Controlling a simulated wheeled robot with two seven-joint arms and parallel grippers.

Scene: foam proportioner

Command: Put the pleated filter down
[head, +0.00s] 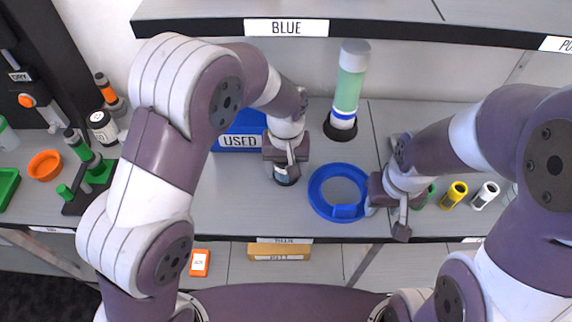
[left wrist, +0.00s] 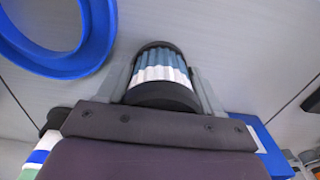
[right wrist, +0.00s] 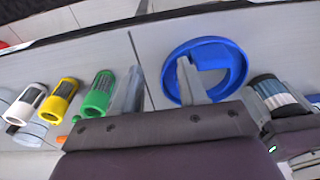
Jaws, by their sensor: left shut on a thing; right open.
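The pleated filter (left wrist: 162,74) has black end caps and blue and white pleats. In the left wrist view it sits between the two fingers of my left gripper (left wrist: 165,85), which is shut on it. In the head view the filter (head: 285,174) shows below my left gripper (head: 287,160), over the grey bench left of the blue ring; the gripper hides its upper part. It also shows at the right of the right wrist view (right wrist: 277,97). I cannot tell whether its lower end touches the bench. My right gripper (right wrist: 160,85) is open and empty beside the blue ring.
The blue ring-shaped tray (head: 313,189) lies on the bench between my grippers. A blue bin marked USED (head: 236,142) stands behind left. A clear cylinder with green contents (head: 349,85) stands behind. Green, yellow (head: 454,194) and white cylinders lie at right. A shelf (head: 400,30) overhangs the back.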

